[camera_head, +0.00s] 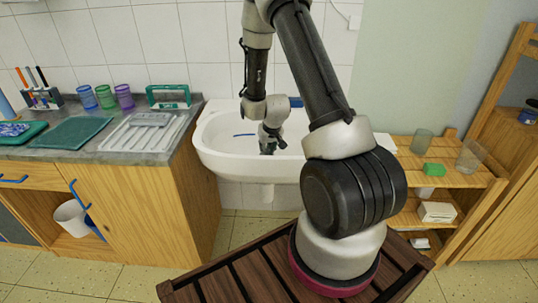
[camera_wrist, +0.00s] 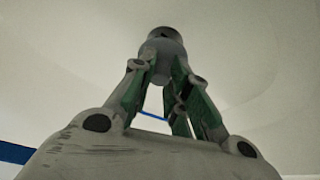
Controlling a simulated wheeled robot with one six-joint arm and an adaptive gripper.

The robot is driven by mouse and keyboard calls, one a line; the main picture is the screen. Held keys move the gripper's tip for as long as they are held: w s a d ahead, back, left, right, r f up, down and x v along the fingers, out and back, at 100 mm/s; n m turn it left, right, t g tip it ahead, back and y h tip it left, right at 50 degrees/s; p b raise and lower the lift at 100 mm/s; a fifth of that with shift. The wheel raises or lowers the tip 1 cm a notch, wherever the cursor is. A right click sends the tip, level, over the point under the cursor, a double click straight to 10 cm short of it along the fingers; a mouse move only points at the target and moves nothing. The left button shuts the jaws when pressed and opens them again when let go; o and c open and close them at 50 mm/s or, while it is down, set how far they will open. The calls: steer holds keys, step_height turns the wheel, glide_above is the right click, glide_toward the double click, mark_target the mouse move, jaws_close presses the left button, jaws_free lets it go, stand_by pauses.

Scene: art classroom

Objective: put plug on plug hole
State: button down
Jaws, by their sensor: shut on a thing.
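The white sink basin (camera_head: 222,158) stands against the tiled wall, and my gripper (camera_head: 268,147) reaches down inside it. In the wrist view my gripper (camera_wrist: 164,78) is shut on a small grey rounded piece, which looks like the plug (camera_wrist: 162,50), at its fingertips. A dark round spot (camera_wrist: 165,33) shows just beyond the grey piece; it may be the plug hole, but I cannot tell whether the two touch. In the head view the plug and the plug hole are hidden by my gripper and arm.
A thin blue strip (camera_head: 245,134) lies in the basin. Left is a counter (camera_head: 90,150) with cups, a green tray (camera_head: 70,132) and a drainboard (camera_head: 145,137). Right is a wooden shelf (camera_head: 450,180) with glasses and a green block (camera_head: 434,169). The basin around my gripper is mostly clear.

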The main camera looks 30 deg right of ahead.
steer(key=shift+f, duration=1.5)
steer(key=shift+f, duration=0.1)
steer(key=c, duration=1.4)
jaws_free()
steer(key=shift+o, duration=0.2)
